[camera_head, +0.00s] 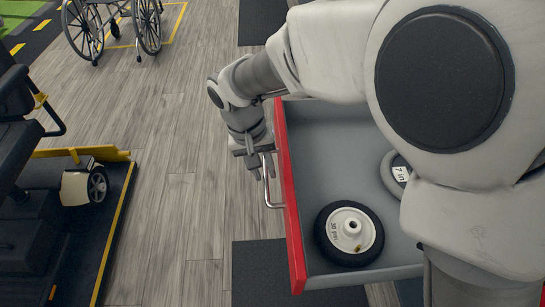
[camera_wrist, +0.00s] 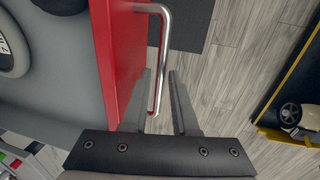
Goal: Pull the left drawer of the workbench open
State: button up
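The workbench drawer (camera_head: 287,200) has a red front and a grey inside, and it stands pulled out with its contents showing. Its silver bar handle (camera_head: 267,190) is on the outer face of the red front. The handle (camera_wrist: 165,35) and red front (camera_wrist: 125,60) also show in the wrist view. My gripper (camera_head: 256,163) is at the far end of the handle. In the wrist view my gripper (camera_wrist: 161,75) has its fingers apart, with the handle bar between them and a visible gap on the right. The rest of the workbench is largely hidden by my arm.
A wheel (camera_head: 349,234) and a grey ring with a label (camera_head: 394,173) lie in the drawer. Wooden floor (camera_head: 170,190) is clear to the left. A scooter on a yellow-edged dark platform (camera_head: 75,250) stands at left, a wheelchair (camera_head: 112,25) at the back.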

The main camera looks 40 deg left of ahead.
notch_tip(320, 180, up, 17)
jog(key=s+a+p, duration=0.2)
jog(key=p, duration=0.2)
jog(key=shift+s+p, duration=0.2)
jog(key=shift+p, duration=0.15)
jog(key=shift+a, duration=0.1)
